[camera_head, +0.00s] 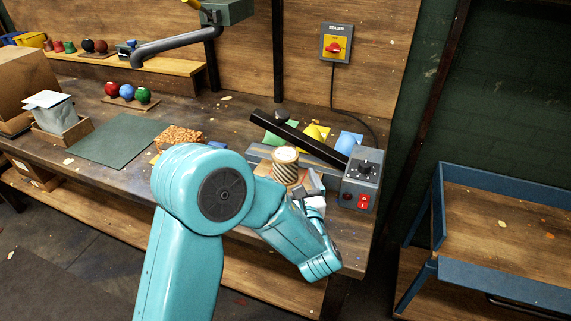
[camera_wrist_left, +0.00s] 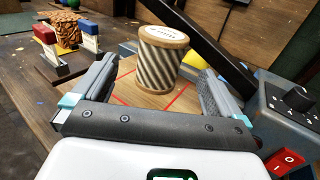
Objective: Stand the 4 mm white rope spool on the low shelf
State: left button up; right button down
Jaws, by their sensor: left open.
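A rope spool (camera_head: 286,168) stands upright on the workbench, left of the control box. In the left wrist view the spool (camera_wrist_left: 160,65) has wooden end discs, pale and dark diagonal windings and a white top label. It stands on a wooden board (camera_wrist_left: 125,90) marked with red lines. My left gripper (camera_wrist_left: 160,72) is open, its fingers either side of the spool's near side, apart from it. In the head view my left gripper (camera_head: 300,184) is partly hidden behind my wrist. A low wooden shelf (camera_head: 245,272) runs beneath the bench. My right gripper is out of view.
A bar sealer's black arm (camera_head: 298,137) slants behind the spool to its control box (camera_head: 362,182). Green, yellow and blue pouches lie beyond. Coloured balls (camera_head: 127,91) and a green mat (camera_head: 115,139) are left. A blue-framed cart (camera_head: 490,225) stands right.

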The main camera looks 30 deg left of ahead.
aim_at(288, 170)
pick_arm(q)
jog(key=shift+r+x, duration=0.2)
jog(key=shift+x, duration=0.85)
jog(key=p+x, duration=0.1)
jog(key=x, duration=0.3)
jog(key=shift+w+a+f+p, duration=0.1)
jog(key=shift+w+a+p, duration=0.1)
jog(key=shift+p, duration=0.1)
jog(key=shift+c, duration=0.3)
jog(key=c, duration=1)
jog(key=shift+c, duration=1.2)
